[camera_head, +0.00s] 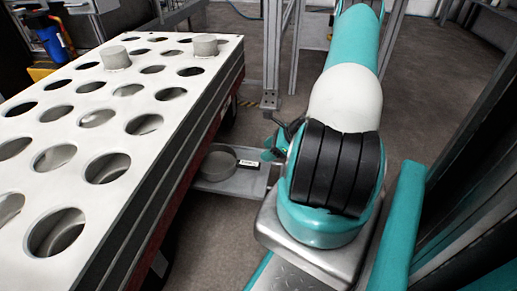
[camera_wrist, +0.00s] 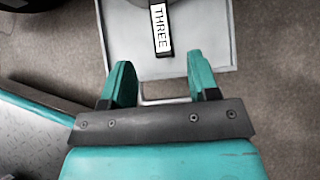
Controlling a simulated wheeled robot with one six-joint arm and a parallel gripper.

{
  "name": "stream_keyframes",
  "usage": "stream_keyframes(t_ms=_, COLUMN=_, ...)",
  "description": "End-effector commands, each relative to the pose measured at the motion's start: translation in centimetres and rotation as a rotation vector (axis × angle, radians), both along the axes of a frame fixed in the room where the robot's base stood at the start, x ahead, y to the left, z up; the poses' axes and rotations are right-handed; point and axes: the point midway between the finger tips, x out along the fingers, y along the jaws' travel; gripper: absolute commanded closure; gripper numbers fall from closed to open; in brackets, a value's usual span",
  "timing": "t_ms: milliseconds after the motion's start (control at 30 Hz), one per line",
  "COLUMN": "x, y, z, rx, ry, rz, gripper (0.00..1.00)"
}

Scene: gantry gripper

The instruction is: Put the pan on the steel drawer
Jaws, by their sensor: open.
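The pan (camera_head: 217,163) is round, grey and shallow, and lies on a flat grey metal tray (camera_head: 232,184) beside the perforated table. Its handle points right in the head view and carries a white label. In the wrist view the handle (camera_wrist: 161,30) is labelled "THREE" and points towards my gripper (camera_wrist: 160,78); most of the pan body is cut off at the top. My gripper is open and empty, its two teal fingers apart from the handle's end. In the head view my arm hides most of the gripper. I cannot tell whether this tray is the steel drawer.
A white perforated table (camera_head: 75,117) with many round holes fills the left; two grey cylinders (camera_head: 116,58) (camera_head: 205,45) stand on it. A metal post (camera_head: 271,60) rises behind the tray. Open floor (camera_head: 430,100) shows at the back right.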

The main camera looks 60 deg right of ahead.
Motion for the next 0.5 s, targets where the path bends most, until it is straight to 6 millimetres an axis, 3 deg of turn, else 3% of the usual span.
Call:
stream_keyframes(t_ms=233, x=-0.8, y=-0.3, z=0.8, rx=0.000, ry=0.000, rz=0.001, gripper=0.45)
stream_keyframes(t_ms=333, x=0.0, y=0.1, z=1.5, rx=-0.024, ry=-0.006, rz=0.052, gripper=0.45)
stream_keyframes(t_ms=433, x=2.6, y=1.9, z=4.4, rx=-0.111, ry=-0.028, rz=0.238, gripper=0.45)
stream_keyframes(t_ms=500, x=5.1, y=4.6, z=7.7, rx=-0.209, ry=-0.059, rz=0.453, gripper=0.45)
